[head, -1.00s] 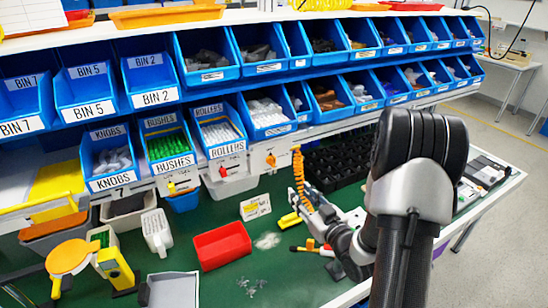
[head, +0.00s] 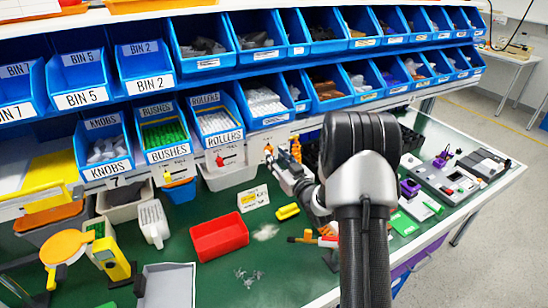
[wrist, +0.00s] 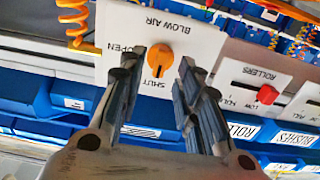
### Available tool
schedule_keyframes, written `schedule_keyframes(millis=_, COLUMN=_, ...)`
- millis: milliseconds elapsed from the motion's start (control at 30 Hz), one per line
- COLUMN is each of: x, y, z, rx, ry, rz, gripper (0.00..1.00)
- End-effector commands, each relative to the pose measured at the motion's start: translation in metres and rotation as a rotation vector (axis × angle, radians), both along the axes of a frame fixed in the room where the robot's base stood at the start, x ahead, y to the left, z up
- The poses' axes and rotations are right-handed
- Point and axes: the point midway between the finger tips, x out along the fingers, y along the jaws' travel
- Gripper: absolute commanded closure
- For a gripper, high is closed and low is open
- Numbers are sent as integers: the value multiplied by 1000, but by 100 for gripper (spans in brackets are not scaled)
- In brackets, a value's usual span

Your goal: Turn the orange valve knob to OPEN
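The orange valve knob (wrist: 160,60) sits on a white panel (wrist: 190,45) marked BLOW AIR in the wrist view. OPEN is printed to its left and SHUT below it. A dark mark on the knob appears to face down, toward SHUT. My gripper (wrist: 160,67) is open, with one finger on each side of the knob. Gaps show between the fingers and the knob; contact is not visible. In the head view my gripper (head: 276,163) is at the panel under the shelf, and the knob (head: 268,149) shows small beside it.
A ROLLERS panel with a red slider knob (wrist: 267,94) is to the right in the wrist view. An orange coiled hose (wrist: 75,20) hangs at upper left. Blue bins (head: 220,120) line the shelf above. A red tray (head: 219,237) lies on the green bench.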

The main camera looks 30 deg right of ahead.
Motion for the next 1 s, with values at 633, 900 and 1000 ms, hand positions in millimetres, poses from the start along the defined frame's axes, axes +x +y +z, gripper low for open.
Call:
schedule_keyframes(millis=633, x=21, y=1, z=0, rx=1, ry=0, rz=0, gripper=76)
schedule_keyframes(millis=900, x=21, y=1, z=0, rx=1, ry=0, rz=0, gripper=94)
schedule_keyframes(millis=1000, x=21, y=1, z=0, rx=1, ry=0, rz=0, gripper=100)
